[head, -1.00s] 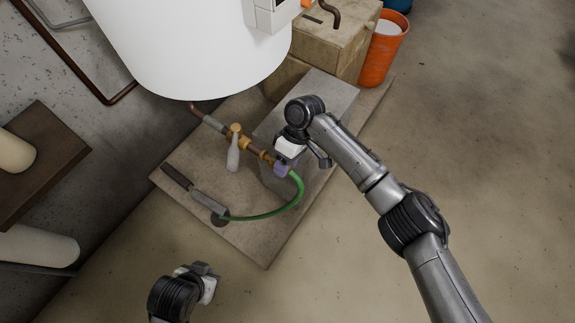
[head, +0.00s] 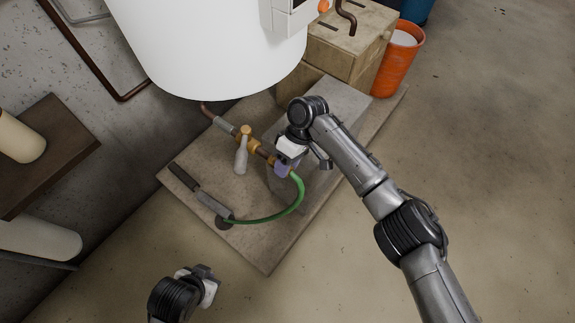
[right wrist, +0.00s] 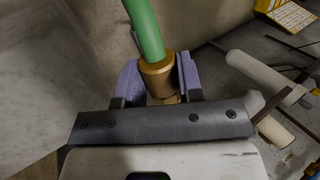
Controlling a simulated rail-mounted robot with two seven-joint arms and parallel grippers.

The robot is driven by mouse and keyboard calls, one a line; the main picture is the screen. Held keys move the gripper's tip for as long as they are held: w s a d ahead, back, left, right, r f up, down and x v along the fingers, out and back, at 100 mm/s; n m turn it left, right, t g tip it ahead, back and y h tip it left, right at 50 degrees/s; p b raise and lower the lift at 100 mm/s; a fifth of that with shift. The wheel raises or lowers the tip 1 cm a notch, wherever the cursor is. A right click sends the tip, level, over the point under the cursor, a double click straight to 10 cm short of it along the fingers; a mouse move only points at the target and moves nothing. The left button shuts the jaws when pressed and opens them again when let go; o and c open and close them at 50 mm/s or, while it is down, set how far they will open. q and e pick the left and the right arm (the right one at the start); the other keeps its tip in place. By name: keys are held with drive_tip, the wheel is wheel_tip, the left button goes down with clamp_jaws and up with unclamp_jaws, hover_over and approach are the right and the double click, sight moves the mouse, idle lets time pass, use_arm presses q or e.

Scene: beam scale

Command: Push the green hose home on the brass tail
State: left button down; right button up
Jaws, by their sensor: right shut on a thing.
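The green hose (head: 299,196) curves over the board, from a dark round piece on the left to my right gripper. The brass pipe with its valve (head: 246,133) runs from under the white tank down to that gripper. My right gripper (head: 283,167) is shut; in the right wrist view its purple pads flank a brass collar (right wrist: 157,74) with the green hose (right wrist: 145,28) entering its top. More brass shows just below the collar. The seating of hose on tail is hidden. My left gripper (head: 208,287) is empty, away from the board, its jaw opening unclear.
The large white tank (head: 205,45) overhangs the board (head: 265,255). A grey block (head: 345,100) stands beneath my right arm. A wooden box (head: 345,50) and orange bucket (head: 397,62) are behind. A shelf (head: 50,145) is at left. The floor at right is clear.

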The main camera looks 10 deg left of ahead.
drive_tip(key=o, duration=1)
drive_tip(key=shift+o, duration=0.2)
drive_tip(key=shift+w+r, duration=0.1)
drive_tip(key=shift+r, duration=0.15)
drive_tip(key=p+v, duration=0.1)
drive_tip(key=v, duration=1.2)
drive_tip(key=shift+p, duration=0.3)
drive_tip(key=shift+w+d+r, duration=0.1)
drive_tip(key=shift+w, duration=0.05)
